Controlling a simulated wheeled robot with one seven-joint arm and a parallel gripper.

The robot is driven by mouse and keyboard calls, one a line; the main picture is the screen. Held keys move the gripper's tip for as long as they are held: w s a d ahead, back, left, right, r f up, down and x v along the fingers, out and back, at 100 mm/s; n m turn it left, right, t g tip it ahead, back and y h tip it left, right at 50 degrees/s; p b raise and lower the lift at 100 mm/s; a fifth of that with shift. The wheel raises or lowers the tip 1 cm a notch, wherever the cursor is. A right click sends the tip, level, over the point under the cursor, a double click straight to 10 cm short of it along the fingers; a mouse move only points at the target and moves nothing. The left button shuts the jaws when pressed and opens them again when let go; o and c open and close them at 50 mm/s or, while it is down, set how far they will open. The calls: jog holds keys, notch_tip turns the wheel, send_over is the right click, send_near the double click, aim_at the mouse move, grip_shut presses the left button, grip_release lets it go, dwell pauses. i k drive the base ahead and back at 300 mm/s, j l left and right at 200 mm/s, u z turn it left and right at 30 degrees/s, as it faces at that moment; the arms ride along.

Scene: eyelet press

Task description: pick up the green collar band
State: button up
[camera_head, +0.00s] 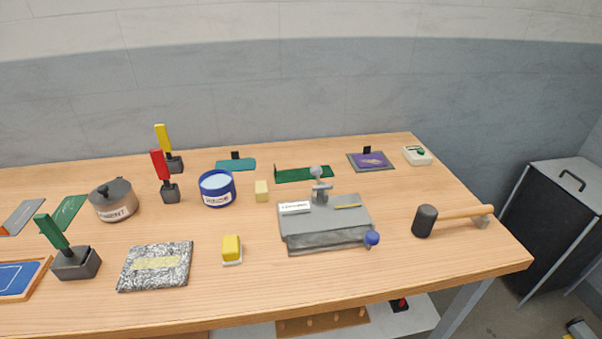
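A green upright strip (51,231) stands tilted in a dark block (76,263) at the front left; it looks like the green collar band. Similar red (158,164) and yellow (162,138) strips stand in dark blocks farther back. A long dark green piece (304,175) lies behind the grey press (325,222), and a flat green piece (68,214) lies at the left; I cannot tell for certain which green piece is named the collar band. My gripper is not in view.
A lidded grey pot (114,200), a blue tin (217,188) and a speckled slab (155,267) stand near the strips. A mallet (450,216) lies at the right. The table's front edge is clear.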

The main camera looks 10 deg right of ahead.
aim_at(304, 174)
jog(key=i+j+u, duration=0.35)
jog(key=i+u, duration=0.15)
jog(key=u, duration=0.2)
jog(key=i+j+u, duration=0.15)
jog(key=i+u, duration=0.2)
jog(key=k, duration=0.05)
